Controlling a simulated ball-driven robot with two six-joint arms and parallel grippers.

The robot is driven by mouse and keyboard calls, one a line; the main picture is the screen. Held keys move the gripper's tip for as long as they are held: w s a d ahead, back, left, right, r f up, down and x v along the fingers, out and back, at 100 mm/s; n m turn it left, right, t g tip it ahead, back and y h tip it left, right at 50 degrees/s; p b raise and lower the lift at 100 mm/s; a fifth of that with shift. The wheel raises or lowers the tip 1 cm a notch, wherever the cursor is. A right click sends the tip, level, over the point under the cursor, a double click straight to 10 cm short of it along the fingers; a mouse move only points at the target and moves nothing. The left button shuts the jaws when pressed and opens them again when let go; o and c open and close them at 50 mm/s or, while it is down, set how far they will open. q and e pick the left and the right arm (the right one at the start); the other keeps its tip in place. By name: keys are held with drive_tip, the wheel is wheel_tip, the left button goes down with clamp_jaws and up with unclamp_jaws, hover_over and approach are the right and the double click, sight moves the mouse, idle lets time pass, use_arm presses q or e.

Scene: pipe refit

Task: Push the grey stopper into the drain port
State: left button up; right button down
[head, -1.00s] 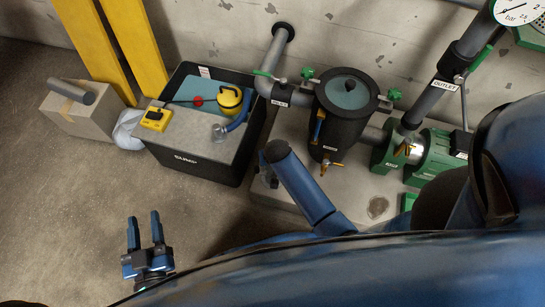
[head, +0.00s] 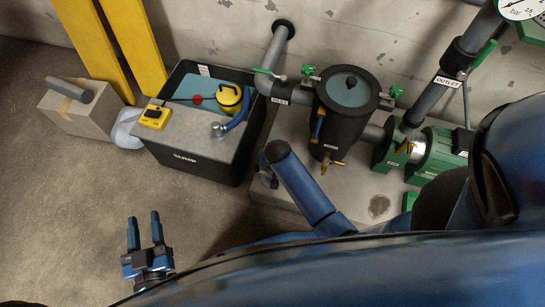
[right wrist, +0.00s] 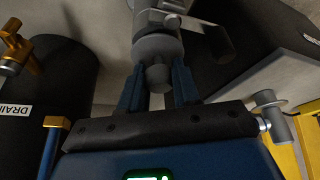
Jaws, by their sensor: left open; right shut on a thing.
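The grey stopper (right wrist: 157,75) is between the two blue fingers of my right gripper (right wrist: 158,85) in the right wrist view. My right gripper is shut on it. The stopper's far end meets a wider grey pipe fitting (right wrist: 157,48) straight ahead; I cannot tell how deep it sits, or whether this fitting is the drain port. In the head view the right gripper and stopper are mostly hidden by my own arm. My left gripper (head: 144,235) is open and empty over bare floor at the lower left.
A black vessel (head: 345,125) with a brass tap (head: 325,165) stands on a grey plinth; its drain label (right wrist: 15,108) shows at left in the wrist view. A black sump bin (head: 205,170) and a cardboard box (head: 85,115) are to the left.

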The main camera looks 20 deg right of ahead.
drive_tip(key=shift+r+p, duration=0.1)
drive_tip(key=shift+p, duration=0.45)
idle(0.7)
drive_tip(key=shift+f+b, duration=0.4)
drive_tip(key=shift+f, duration=0.3)
idle(0.4)
drive_tip(key=c, duration=1.1)
unclamp_jaws()
drive_tip(key=shift+r, duration=0.1)
drive_tip(key=p+v, duration=1.1)
drive_tip(key=p, duration=0.1)
